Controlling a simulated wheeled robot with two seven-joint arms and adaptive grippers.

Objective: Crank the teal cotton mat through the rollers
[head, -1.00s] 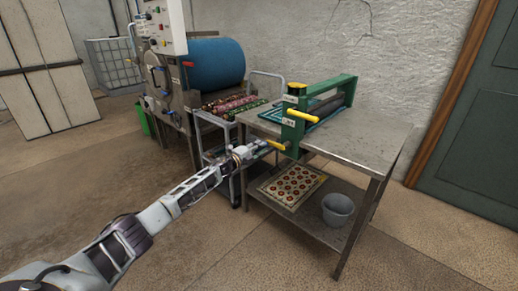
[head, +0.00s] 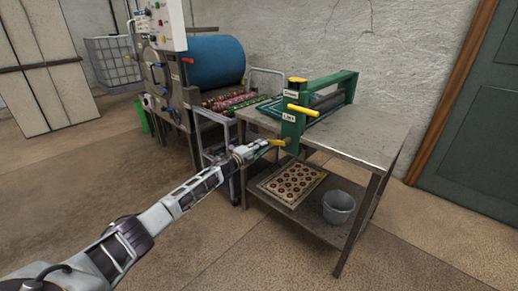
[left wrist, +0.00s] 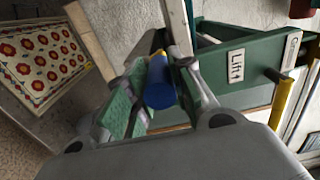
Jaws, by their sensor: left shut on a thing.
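The green roller machine (head: 294,125) stands on the metal table, with a dark roller (head: 328,100) across its frame. The teal mat (head: 272,109) lies flat at the machine, partly hidden by the frame. A yellow crank (head: 278,142) sticks out low on the near side. My left gripper (head: 260,147) is at the crank's outer end. In the left wrist view its fingers are shut on the blue crank grip (left wrist: 159,88). A yellow lever (head: 304,110) sits higher on the frame, above a "Lift" label (left wrist: 236,65). My right gripper is not in view.
The metal table (head: 372,143) has a bare right half. Its lower shelf holds a patterned mat (head: 292,184) and a grey bucket (head: 338,207). A cart (head: 222,160) and a machine with a blue drum (head: 215,62) stand to the left. Floor in front is clear.

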